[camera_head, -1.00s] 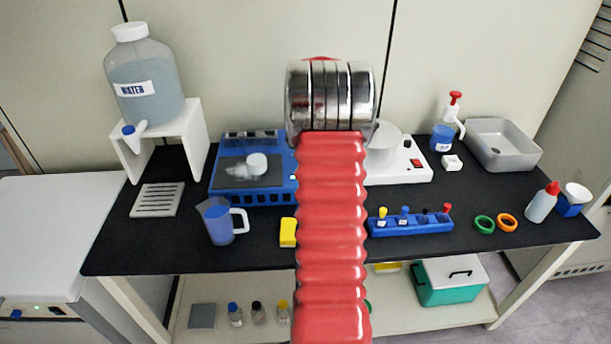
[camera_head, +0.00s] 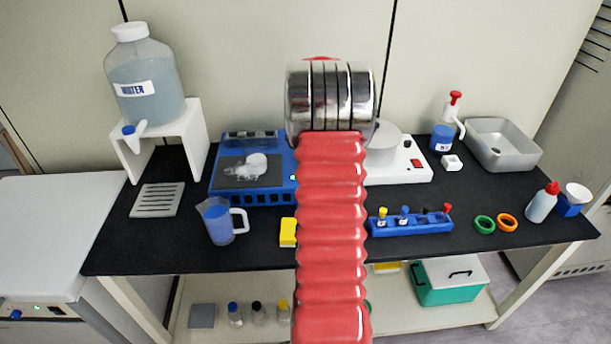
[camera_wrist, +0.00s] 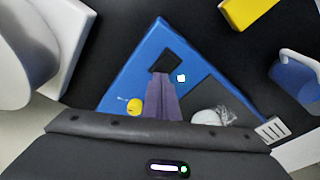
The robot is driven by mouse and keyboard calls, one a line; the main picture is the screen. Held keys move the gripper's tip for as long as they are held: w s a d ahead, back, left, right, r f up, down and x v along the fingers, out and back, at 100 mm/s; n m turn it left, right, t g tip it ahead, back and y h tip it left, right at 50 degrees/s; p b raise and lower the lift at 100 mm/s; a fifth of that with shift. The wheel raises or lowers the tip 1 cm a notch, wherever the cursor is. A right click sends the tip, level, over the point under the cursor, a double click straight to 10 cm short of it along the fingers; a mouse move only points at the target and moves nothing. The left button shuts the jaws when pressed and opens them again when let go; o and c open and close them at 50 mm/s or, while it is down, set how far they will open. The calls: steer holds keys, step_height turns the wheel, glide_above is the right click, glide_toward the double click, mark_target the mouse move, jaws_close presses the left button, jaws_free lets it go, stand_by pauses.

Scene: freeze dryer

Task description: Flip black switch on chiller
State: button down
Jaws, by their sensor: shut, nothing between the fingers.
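A blue box-shaped unit (camera_head: 222,184) stands on the black bench, left of centre, and its right end is hidden by my arm. I take it as the chiller. In the wrist view the blue unit (camera_wrist: 136,72) has a black square (camera_wrist: 163,60) near one corner, which looks like the switch. A small lit spot (camera_wrist: 181,78) is beside it. My gripper (camera_wrist: 165,80) shows as purple-grey fingers, shut and empty, their tips over or just beside the black square. I cannot tell whether they touch it. In the head view my arm hides the gripper.
A dark plate with a white lump (camera_head: 257,163) is on the blue unit. A yellow block (camera_head: 288,232) and a jug (camera_head: 222,222) are in front. A white device (camera_head: 405,168) stands right. A water container (camera_head: 143,75) is on a stand at the left.

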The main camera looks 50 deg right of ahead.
steer(key=shift+f, duration=0.6)
stand_by(0.7)
steer(key=shift+r, duration=0.1)
step_height(320, 180, up, 7)
stand_by(1.1)
steer(key=shift+s, duration=0.15)
stand_by(0.5)
